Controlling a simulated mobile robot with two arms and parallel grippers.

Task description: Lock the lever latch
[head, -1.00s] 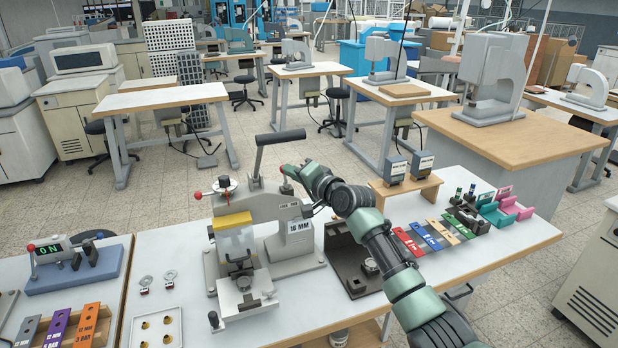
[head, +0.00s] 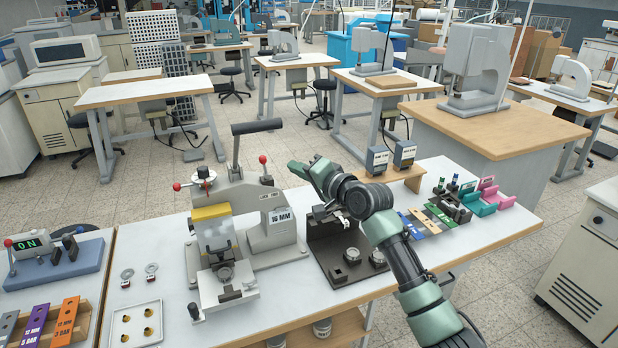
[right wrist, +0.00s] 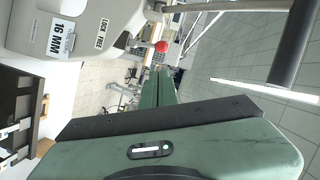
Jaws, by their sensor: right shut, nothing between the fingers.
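The lever latch is a thin stem with a red ball knob (head: 262,159), standing up near the top right of the grey press (head: 277,238). A "LOCK FREE" label is beside it. Its knob also shows in the right wrist view (right wrist: 162,47), just beyond my fingertips. My right gripper (head: 291,166) is shut and empty, a little right of the knob in the head view. The fingers appear apart from the knob. In the right wrist view its green fingers (right wrist: 159,70) point toward the knob. My left gripper is not in view.
The press's black-gripped main handle (head: 257,126) rises above the latch. A second red knob (head: 177,187) is on the press's left. A dark fixture (head: 325,250) stands right of the press, under my right arm. Two small display boxes (head: 404,153) stand behind on a wooden riser.

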